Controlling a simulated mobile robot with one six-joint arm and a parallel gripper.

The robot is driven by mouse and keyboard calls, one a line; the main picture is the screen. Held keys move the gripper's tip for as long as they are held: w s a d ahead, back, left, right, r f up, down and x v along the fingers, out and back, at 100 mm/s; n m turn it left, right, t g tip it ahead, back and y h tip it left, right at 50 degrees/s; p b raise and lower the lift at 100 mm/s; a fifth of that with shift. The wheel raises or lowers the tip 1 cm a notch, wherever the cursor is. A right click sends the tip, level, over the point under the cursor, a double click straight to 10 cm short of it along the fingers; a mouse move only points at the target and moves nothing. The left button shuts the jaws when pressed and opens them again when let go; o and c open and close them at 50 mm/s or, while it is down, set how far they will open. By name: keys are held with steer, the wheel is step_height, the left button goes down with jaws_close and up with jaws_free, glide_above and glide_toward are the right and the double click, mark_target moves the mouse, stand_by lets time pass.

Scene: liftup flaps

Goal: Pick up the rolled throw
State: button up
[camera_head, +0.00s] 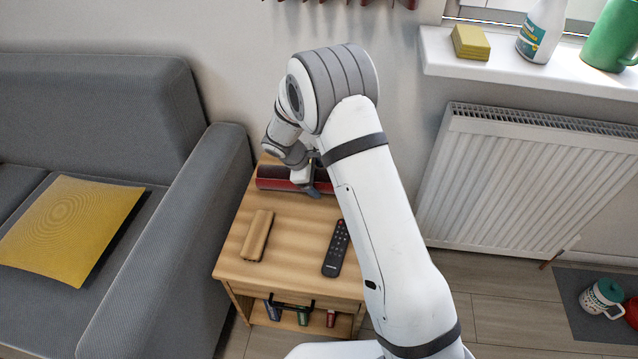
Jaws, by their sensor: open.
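The rolled throw appears to be the dark red and grey roll (275,184) lying across the back of the wooden side table (285,222). My gripper (313,190) is open at the roll's right part, low over the table. One grey finger shows in front of the roll. My wrist and arm hide part of the roll, and I cannot tell whether the fingers touch it.
A tan oblong case (258,236) and a black remote (336,248) lie on the table in front of the roll. A grey sofa (165,240) stands close on the left, a white radiator (520,185) on the right. The wall is just behind the table.

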steer(key=shift+x, duration=0.85)
steer(key=c, duration=0.9)
steer(key=shift+r, duration=0.15)
